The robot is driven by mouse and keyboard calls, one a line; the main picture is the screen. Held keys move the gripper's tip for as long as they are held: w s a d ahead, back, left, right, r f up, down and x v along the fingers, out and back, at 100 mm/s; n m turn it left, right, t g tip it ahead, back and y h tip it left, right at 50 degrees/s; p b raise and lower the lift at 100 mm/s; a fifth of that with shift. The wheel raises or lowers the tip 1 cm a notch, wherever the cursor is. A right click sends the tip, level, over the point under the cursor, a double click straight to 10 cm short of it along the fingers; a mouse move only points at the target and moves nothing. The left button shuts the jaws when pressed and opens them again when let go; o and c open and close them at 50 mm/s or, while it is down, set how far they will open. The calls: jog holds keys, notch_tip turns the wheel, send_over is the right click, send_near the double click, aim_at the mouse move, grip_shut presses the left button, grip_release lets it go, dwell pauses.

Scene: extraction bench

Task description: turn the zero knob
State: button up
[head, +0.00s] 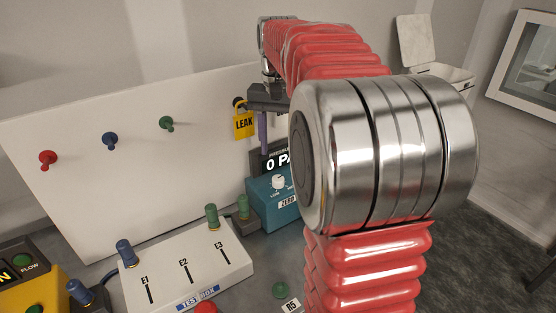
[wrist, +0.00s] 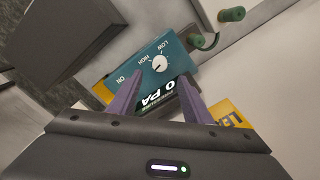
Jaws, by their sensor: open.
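The zero knob (head: 278,182) is a small white dial on top of a teal box (head: 262,212) with a "ZERO" label. In the wrist view the knob (wrist: 160,64) shows among the words LOW, HIGH and ON on the teal face (wrist: 140,77). My gripper (head: 263,148) hangs behind and above the box, with a purple finger pointing down. In the wrist view my gripper (wrist: 159,82) has its two purple fingers apart, with nothing between them. The knob appears just beyond the fingertips, apart from them.
A black "0 PA" display (head: 276,161) stands behind the teal box. A white test box (head: 190,262) with plugs lies front left. Red, blue and green pegs (head: 167,124) stick out of the white panel (head: 75,190).

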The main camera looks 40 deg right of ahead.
jog(key=shift+r, duration=2.35)
jog(key=s+a+f+n+t, duration=0.1)
jog(key=a+f+n, duration=0.2)
jog(key=f, duration=0.3)
jog(key=s+a+f+n+t, duration=0.2)
jog(key=s+a+n, duration=0.1)
jog(key=s+a, duration=0.4)
jog(key=s+a+f+n+t, duration=0.2)
jog(key=s+a, duration=0.6)
jog(key=a, duration=0.4)
jog(key=shift+a+f+n+t, duration=0.25)
jog(key=shift+f+n+t, duration=0.05)
jog(key=shift+f+n, duration=0.5)
jog(key=shift+s, duration=0.1)
